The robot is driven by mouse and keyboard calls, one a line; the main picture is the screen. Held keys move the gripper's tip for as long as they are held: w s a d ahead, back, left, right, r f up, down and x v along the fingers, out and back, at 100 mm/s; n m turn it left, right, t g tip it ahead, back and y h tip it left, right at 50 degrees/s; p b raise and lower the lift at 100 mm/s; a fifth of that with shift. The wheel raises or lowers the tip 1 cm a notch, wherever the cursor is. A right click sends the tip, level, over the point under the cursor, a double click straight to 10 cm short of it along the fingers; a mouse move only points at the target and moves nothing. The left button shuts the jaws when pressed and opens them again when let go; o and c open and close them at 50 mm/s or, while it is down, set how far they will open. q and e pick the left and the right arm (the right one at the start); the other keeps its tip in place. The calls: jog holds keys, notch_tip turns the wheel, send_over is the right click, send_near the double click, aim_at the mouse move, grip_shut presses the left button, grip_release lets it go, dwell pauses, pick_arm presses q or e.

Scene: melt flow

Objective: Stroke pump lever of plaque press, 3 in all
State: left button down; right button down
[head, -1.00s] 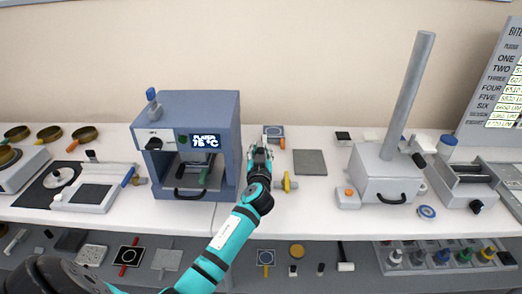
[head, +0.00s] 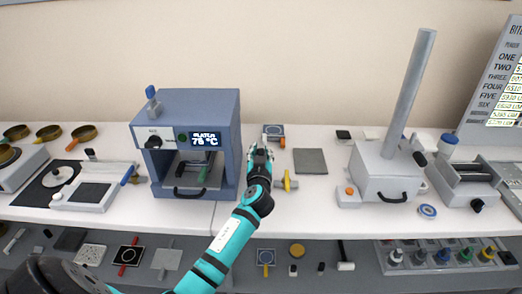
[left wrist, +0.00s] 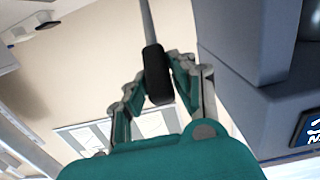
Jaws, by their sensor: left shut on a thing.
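The plaque press (head: 222,112) is a blue-grey box on the table with a lit temperature display and an open front bay. My left gripper (head: 260,152) is just right of the press, beside its right wall. In the left wrist view my left gripper (left wrist: 158,92) has its fingers on either side of the black grip of the pump lever (left wrist: 157,72) and is shut on it. The lever's thin grey rod runs up from the grip. In the head view the gripper mostly hides the lever. My right gripper is in neither view.
A yellow-handled part (head: 287,182) lies close to the right of my left arm. A grey square plate (head: 310,161) lies further right, then a grey box with a tall column (head: 408,95). A white tray unit (head: 92,195) stands left of the press.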

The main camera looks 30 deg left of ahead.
pick_arm(q)
jog(key=shift+s+d+f+b, duration=0.25)
jog(key=shift+s+f+b, duration=0.15)
jog(key=shift+f, duration=0.25)
jog(key=shift+s+d+f+b, duration=0.2)
jog(key=shift+s+f+b, duration=0.15)
jog(key=shift+f+b, duration=0.3)
jog(key=shift+s+d+f+b, duration=0.25)
jog(key=shift+s+f+b, duration=0.1)
jog(key=shift+f, duration=0.45)
notch_tip(320, 180, down, 4)
jog(key=s+b, duration=0.1)
jog(key=b, duration=0.4)
notch_tip(320, 180, up, 6)
jog(key=w+p, duration=0.1)
jog(key=p, duration=0.3)
jog(key=shift+w+a+p, duration=0.25)
jog(key=shift+w+p, duration=0.1)
jog(key=shift+w, duration=0.05)
